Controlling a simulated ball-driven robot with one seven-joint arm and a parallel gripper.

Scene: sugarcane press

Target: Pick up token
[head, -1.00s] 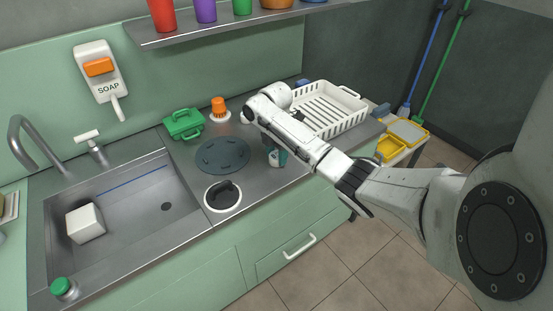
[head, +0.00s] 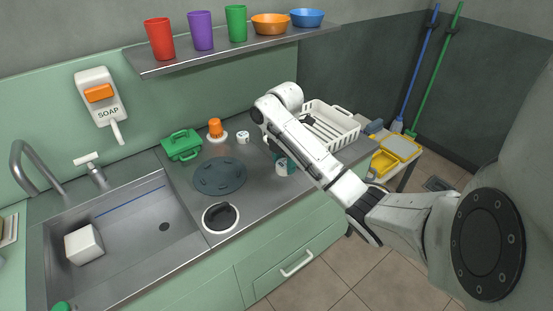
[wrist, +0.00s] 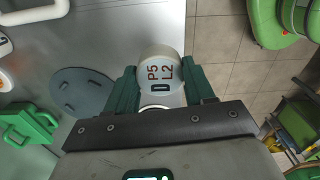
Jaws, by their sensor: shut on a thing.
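The token (wrist: 160,72) is a white, round-ended piece marked "P5 L2" with a dark slot. In the wrist view it sits between the two dark green fingers of my gripper (wrist: 158,80), which is shut on it. In the head view the teal fingertips and a white bit of the token (head: 281,170) show beneath my arm, right of the dark round disc (head: 219,177). My arm hides the rest of the gripper there. I cannot tell the exact height of the token over the counter.
A white dish rack (head: 345,128) stands behind my arm. A green caddy (head: 182,146), an orange-topped piece (head: 215,129) and a small white piece (head: 243,137) stand at the back. A black-handled round lid (head: 220,217) lies near the front edge. The sink (head: 130,225) is left.

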